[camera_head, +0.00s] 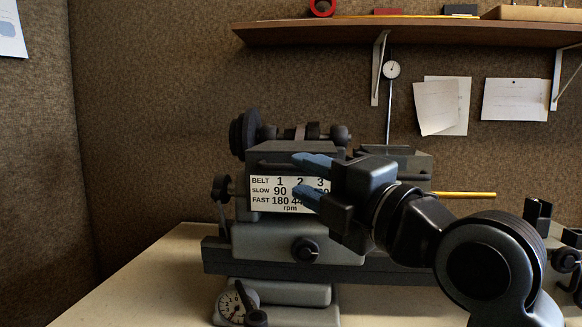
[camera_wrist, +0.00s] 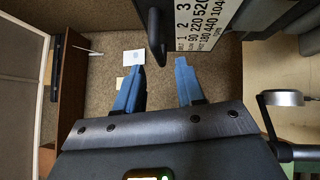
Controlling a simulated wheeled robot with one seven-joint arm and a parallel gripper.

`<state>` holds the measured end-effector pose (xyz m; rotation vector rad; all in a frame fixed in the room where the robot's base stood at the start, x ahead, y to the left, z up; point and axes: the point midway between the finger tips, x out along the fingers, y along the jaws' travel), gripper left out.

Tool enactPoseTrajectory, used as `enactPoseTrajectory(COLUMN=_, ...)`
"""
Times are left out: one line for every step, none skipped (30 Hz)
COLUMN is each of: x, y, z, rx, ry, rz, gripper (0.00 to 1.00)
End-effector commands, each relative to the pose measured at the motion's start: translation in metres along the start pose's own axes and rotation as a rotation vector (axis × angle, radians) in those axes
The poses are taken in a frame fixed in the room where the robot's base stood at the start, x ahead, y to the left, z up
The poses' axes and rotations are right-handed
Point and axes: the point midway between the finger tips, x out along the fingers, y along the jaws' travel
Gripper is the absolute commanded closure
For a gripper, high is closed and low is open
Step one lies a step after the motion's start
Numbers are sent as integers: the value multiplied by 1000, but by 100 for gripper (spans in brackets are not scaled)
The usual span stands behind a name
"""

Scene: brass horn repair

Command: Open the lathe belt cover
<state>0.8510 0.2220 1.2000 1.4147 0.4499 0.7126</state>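The lathe belt cover (camera_head: 262,162) is a dark grey housing on the lathe headstock, with a white speed label (camera_head: 270,190) on its front. It appears shut. A dark bar handle (camera_head: 272,166) runs along the front above the label. In the wrist view the bar (camera_wrist: 154,32) reaches down toward the gap between my fingertips, and the label (camera_wrist: 203,22) lies to its right. My gripper (camera_head: 298,176) is open, with blue fingers, in front of the cover and hiding its right part. The fingers (camera_wrist: 159,68) are apart and empty; whether they touch the bar, I cannot tell.
Pulleys (camera_head: 245,132) stand behind the cover at upper left. A knob (camera_head: 305,250) and a dial (camera_head: 232,307) sit below. A yellow rod (camera_head: 465,195) lies to the right. A wooden shelf (camera_head: 330,33) crosses above. The bench (camera_head: 150,285) is clear at left.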

Motion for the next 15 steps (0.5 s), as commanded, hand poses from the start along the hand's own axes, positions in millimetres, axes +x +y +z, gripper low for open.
enactPoseTrajectory(x=9, y=2, z=0, rx=0, ry=2, rz=-1, gripper=62)
enactPoseTrajectory(x=14, y=2, z=0, rx=0, ry=2, rz=-1, gripper=62)
enactPoseTrajectory(x=19, y=2, z=-1, rx=1, ry=2, rz=0, gripper=62)
enactPoseTrajectory(x=23, y=2, z=-1, rx=1, ry=2, rz=0, gripper=62)
enactPoseTrajectory(x=27, y=2, z=0, rx=1, ry=1, rz=0, gripper=62)
enactPoseTrajectory(x=31, y=1, z=0, rx=1, ry=1, rz=0, gripper=62)
enactPoseTrajectory(x=34, y=1, z=0, rx=0, ry=0, rz=0, gripper=62)
enactPoseTrajectory(x=36, y=1, z=0, rx=0, ry=0, rz=0, gripper=62)
enactPoseTrajectory(x=38, y=1, z=0, rx=0, ry=-1, rz=1, gripper=62)
enactPoseTrajectory(x=40, y=1, z=0, rx=0, ry=-1, rz=1, gripper=62)
enactPoseTrajectory(x=41, y=0, z=0, rx=0, ry=-1, rz=1, gripper=62)
enactPoseTrajectory(x=42, y=0, z=0, rx=1, ry=-1, rz=0, gripper=62)
enactPoseTrajectory(x=42, y=0, z=0, rx=1, ry=-1, rz=0, gripper=62)
enactPoseTrajectory(x=42, y=0, z=0, rx=1, ry=-1, rz=1, gripper=62)
enactPoseTrajectory(x=42, y=0, z=0, rx=1, ry=-2, rz=1, gripper=62)
